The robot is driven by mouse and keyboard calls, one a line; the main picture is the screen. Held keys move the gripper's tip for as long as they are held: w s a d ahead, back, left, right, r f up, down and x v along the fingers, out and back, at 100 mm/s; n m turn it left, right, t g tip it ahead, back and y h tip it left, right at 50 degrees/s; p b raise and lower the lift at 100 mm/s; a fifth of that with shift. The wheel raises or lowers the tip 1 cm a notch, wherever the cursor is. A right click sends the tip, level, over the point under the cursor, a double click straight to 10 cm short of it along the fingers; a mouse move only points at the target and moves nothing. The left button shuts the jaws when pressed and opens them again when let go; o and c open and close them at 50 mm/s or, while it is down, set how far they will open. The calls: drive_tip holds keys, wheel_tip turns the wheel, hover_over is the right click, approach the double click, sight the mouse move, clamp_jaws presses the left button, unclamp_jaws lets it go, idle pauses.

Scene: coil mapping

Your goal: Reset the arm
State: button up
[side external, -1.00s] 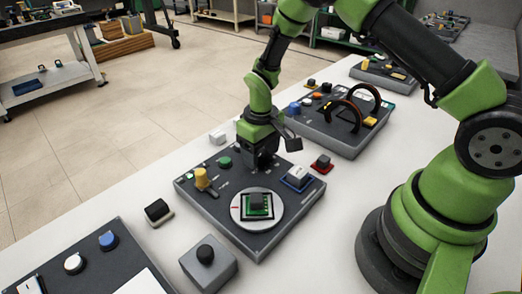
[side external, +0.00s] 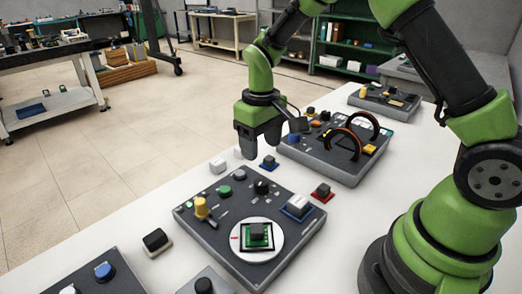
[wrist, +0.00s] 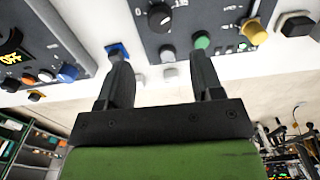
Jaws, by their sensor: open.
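My gripper (side external: 260,150) is open and empty. It hangs fingers-down above the white table, just beyond the far edge of the dark grey control panel (side external: 222,232). In the wrist view, the two black fingers (wrist: 158,54) stand apart with nothing between them.
A second panel (side external: 318,165) with two dark arches (side external: 340,135) stands beyond at right. Small blocks on blue (side external: 269,162) and red (side external: 321,193) bases and a white block (side external: 217,165) lie nearby. Bare table (side external: 130,222) shows at left.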

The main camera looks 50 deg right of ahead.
drive_tip(key=s+a+r+m+t+y, duration=0.1)
drive_tip(key=s+r+t, duration=0.1)
drive_tip(key=s+r, duration=0.35)
drive_tip(key=s+r+m+t, duration=0.1)
drive_tip(key=s+r+t, duration=0.15)
drive_tip(key=r, duration=0.65)
drive_tip(key=s+a+r+m+t+y, duration=0.1)
drive_tip(key=s+r+t, duration=0.1)
drive_tip(key=s, duration=0.9)
drive_tip(key=shift+s+a+r+m+t, duration=0.15)
drive_tip(key=shift+s+r+m+t, duration=0.25)
drive_tip(key=shift+r, duration=0.25)
